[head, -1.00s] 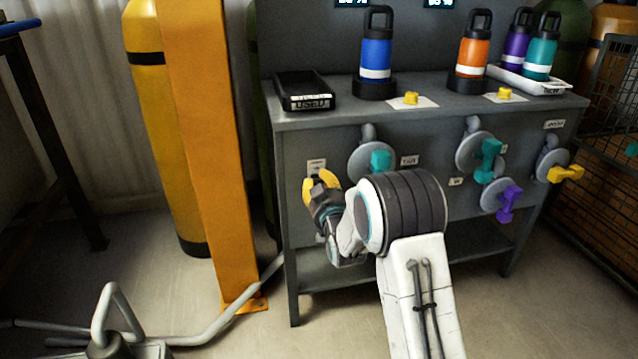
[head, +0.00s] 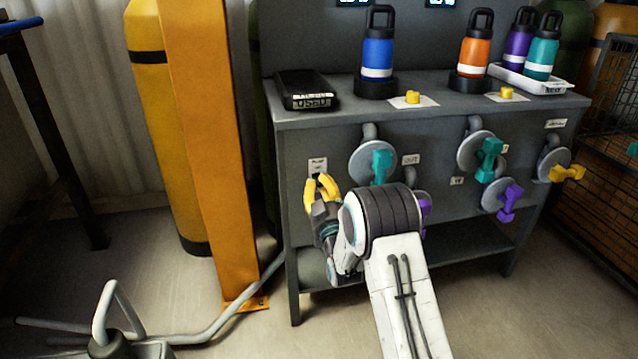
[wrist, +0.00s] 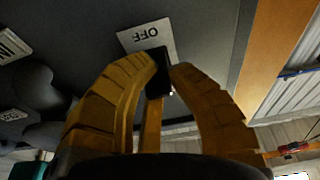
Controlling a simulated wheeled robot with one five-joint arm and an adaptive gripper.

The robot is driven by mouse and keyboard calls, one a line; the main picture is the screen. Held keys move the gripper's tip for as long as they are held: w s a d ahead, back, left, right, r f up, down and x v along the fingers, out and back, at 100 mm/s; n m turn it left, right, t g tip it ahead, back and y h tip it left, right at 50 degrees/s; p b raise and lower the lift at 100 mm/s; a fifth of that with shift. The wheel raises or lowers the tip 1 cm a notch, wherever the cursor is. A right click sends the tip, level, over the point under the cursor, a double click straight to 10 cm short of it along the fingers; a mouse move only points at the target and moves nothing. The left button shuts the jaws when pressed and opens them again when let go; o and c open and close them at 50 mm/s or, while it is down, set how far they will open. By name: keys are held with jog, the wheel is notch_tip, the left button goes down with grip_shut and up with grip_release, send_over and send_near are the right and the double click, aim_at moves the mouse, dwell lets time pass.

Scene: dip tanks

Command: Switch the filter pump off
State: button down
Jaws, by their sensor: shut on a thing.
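The switch plate (head: 317,166), a pale label, is on the left of the grey bench's front panel. In the wrist view the plate (wrist: 148,34) reads "OFF", upside down in the picture. A small black switch part (wrist: 159,62) stands out from the panel beside the plate. My gripper (head: 320,183) has yellow fingers and is just below the plate. In the wrist view my gripper (wrist: 165,72) has its fingertips on either side of the black part, shut on it. Most of the switch is hidden behind the fingers, so its position cannot be told.
Several round valves with coloured handles, such as a teal one (head: 381,165), stick out right of my gripper. Bottles, including a blue one (head: 377,55), and a black bin (head: 306,90) stand on the bench (head: 440,110). An orange post (head: 205,150) stands left. Grey pipes (head: 190,335) cross the floor.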

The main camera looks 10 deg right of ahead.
jog(key=shift+d+f+t, duration=0.2)
jog(key=shift+t, duration=0.3)
jog(key=c, duration=1.4)
grip_release()
jog(key=shift+d, duration=0.15)
jog(key=o, duration=0.3)
jog(key=shift+o, duration=0.2)
jog(key=shift+a, duration=0.2)
jog(key=v, duration=0.7)
jog(key=shift+s, duration=0.25)
